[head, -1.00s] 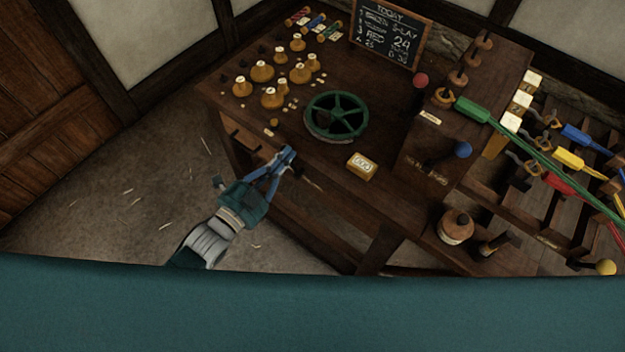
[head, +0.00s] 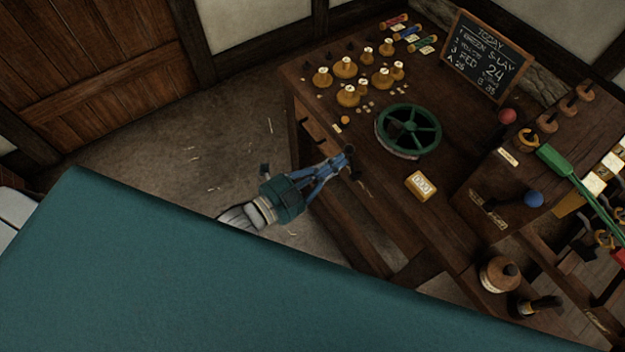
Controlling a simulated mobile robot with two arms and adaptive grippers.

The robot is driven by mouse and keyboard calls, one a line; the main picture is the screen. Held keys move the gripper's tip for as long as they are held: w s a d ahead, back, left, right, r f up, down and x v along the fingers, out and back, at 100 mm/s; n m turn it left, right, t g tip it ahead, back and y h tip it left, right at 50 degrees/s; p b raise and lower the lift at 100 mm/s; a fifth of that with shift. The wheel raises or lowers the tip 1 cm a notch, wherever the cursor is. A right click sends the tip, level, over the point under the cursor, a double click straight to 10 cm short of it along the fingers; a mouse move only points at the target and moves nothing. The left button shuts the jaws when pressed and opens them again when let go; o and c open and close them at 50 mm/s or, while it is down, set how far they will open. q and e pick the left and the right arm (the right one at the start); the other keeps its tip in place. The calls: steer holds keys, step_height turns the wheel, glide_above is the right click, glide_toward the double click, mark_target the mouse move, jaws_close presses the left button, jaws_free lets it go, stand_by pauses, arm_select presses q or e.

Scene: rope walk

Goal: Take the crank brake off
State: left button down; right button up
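Two ball-topped levers show on the wooden bench at the right: one with a red knob (head: 507,116) and one with a blue knob (head: 533,198). I cannot tell which is the crank brake; the small plates beside them are too small to read. A green spoked handwheel (head: 408,130) lies flat on the bench top, left of the levers. My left gripper (head: 347,160) is off the bench's near left edge, well left of both levers. Its blue fingers come together at the tips and hold nothing that I can see. My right gripper is out of view.
A yellow counter box (head: 420,186) sits in front of the handwheel. Several brass-coloured weights (head: 346,67) stand at the back left, and a chalkboard (head: 485,56) stands behind. A green rope holder (head: 562,165) is at the right. The floor left of the bench is open.

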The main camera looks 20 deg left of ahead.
arm_select(q)
steer(key=v, duration=0.8)
steer(key=shift+s+a, duration=0.2)
steer(key=shift+s, duration=0.05)
steer(key=s+a+f+n+g+y, duration=0.1)
steer(key=a+f+n+g+y, duration=0.35)
steer(key=f, duration=1.35)
steer(key=s+a+f+n+g+y, duration=0.1)
steer(key=s+a+f+n+y, duration=0.15)
steer(key=s+f, duration=0.4)
steer(key=s+a+f+n+g+y, duration=0.1)
steer(key=s+a+f+n+g, duration=0.2)
steer(key=f, duration=0.7)
steer(key=s+f+n+g, duration=0.1)
steer(key=s+f+n, duration=0.1)
steer(key=s+f, duration=0.2)
steer(key=s+d+f+n+g+y, duration=0.1)
steer(key=s+f, duration=0.3)
steer(key=s, duration=0.6)
steer(key=s+f+n+g, duration=0.3)
steer(key=s+f, duration=0.1)
steer(key=s, duration=0.4)
steer(key=shift+d+f, duration=0.2)
steer(key=shift+f, duration=0.05)
